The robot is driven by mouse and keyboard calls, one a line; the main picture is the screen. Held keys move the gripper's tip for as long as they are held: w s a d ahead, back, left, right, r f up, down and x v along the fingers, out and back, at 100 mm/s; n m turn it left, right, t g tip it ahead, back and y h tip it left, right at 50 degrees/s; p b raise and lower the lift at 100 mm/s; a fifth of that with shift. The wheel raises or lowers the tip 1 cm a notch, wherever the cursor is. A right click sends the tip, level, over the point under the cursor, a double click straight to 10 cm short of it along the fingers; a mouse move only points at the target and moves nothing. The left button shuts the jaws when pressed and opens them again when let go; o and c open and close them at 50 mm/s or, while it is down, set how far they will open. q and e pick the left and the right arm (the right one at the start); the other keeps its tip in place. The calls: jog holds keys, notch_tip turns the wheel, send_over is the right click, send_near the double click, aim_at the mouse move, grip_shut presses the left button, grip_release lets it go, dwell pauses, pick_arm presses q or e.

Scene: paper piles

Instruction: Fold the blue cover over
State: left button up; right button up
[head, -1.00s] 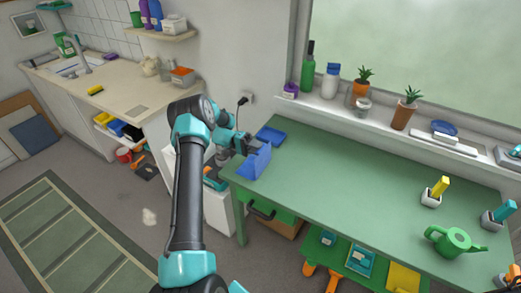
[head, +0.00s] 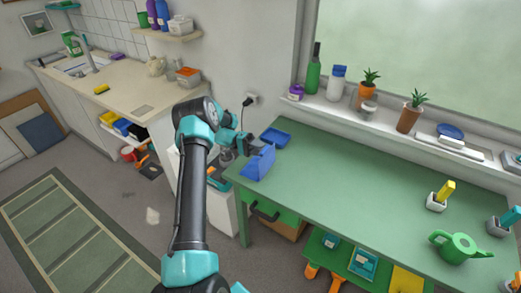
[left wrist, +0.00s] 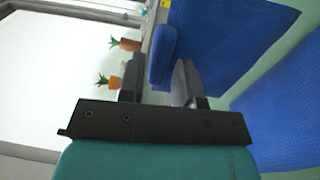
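The blue cover (head: 258,163) stands tilted up at the left end of the green table, and fills much of the left wrist view's upper right (left wrist: 228,42). My left gripper (head: 245,145) is at its left side, close to its upper edge. In the left wrist view its two fingers (left wrist: 157,85) are apart. A rounded blue piece shows between them, and the right finger overlaps the cover. I cannot tell whether it touches. Another blue surface (left wrist: 285,115) lies at lower right there. My right gripper is not in view.
The table's middle is clear. A green watering can (head: 457,246) and small pots stand at its right end. Plants and bottles line the window sill (head: 400,125).

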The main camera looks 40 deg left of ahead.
pick_arm(q)
jog(key=shift+s+a+f, duration=0.1)
jog(key=shift+s+a, duration=0.15)
jog(key=shift+a, duration=1)
jog(key=shift+s+a+f, duration=0.1)
jog(key=shift+s+a, duration=0.1)
jog(key=shift+a, duration=1)
jog(key=shift+o, duration=0.3)
jog(key=o, duration=0.5)
jog(key=shift+r, duration=0.15)
notch_tip(320, 180, up, 8)
jog(key=shift+d, duration=0.1)
